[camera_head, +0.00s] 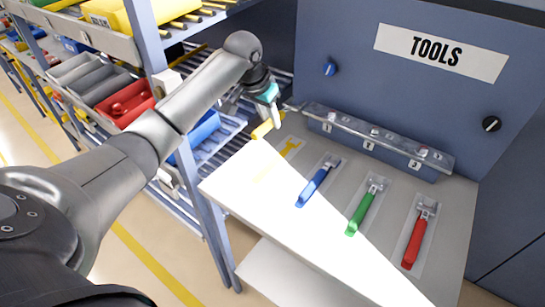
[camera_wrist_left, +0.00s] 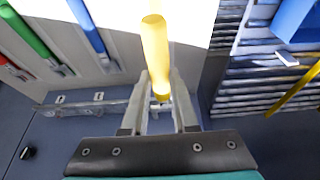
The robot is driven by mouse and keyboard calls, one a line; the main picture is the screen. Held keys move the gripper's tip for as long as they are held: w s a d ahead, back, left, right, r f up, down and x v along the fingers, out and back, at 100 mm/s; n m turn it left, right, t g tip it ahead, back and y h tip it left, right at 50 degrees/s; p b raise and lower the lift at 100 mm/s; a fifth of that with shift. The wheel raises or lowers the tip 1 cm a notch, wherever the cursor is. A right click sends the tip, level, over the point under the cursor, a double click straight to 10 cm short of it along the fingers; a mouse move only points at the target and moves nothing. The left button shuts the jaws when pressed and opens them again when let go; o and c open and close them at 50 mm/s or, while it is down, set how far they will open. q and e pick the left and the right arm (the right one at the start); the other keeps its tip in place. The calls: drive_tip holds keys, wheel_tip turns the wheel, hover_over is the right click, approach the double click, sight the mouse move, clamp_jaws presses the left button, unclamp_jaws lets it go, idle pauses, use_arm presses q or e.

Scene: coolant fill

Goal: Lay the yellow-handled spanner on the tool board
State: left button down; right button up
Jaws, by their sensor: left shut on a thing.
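My left gripper (camera_head: 272,112) is shut on the yellow-handled spanner (camera_head: 264,127) and holds it at the far left corner of the tool board (camera_head: 452,215). In the left wrist view the yellow handle (camera_wrist_left: 155,50) points away from the gripper, between its fingers (camera_wrist_left: 160,98). The spanner's metal end is mostly hidden by the gripper. A yellow-marked place (camera_head: 290,148) shows on the board beside the held spanner. Blue (camera_head: 314,186), green (camera_head: 361,212) and red (camera_head: 416,241) spanners lie on their own places to the right. My right gripper is out of view.
A metal rail with numbered places (camera_head: 375,142) runs along the board's back, below a blue panel with a TOOLS sign (camera_head: 440,53). A shelf rack with a red bin (camera_head: 125,103) and a blue box (camera_head: 200,130) stands left. The board's front is bare.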

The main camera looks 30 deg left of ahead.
sight(257, 131)
use_arm(q)
wheel_tip(257, 131, down, 14)
drive_tip(key=shift+r+b, duration=0.1)
drive_tip(key=shift+b, duration=0.9)
drive_tip(key=shift+f, duration=0.25)
drive_tip(key=c, duration=0.7)
unclamp_jaws()
drive_tip(key=shift+s+f, duration=0.1)
drive_tip(key=shift+f, duration=0.05)
drive_tip(key=shift+d+f, duration=0.1)
drive_tip(key=shift+d, duration=0.05)
drive_tip(key=shift+s+d, duration=0.1)
drive_tip(key=shift+r, duration=0.25)
drive_tip(key=p+v, duration=0.1)
drive_tip(key=v, duration=0.7)
drive_tip(key=p+v, duration=0.1)
drive_tip(key=v, duration=0.3)
drive_tip(key=shift+w+r+p, duration=0.25)
drive_tip(key=shift+p, duration=0.1)
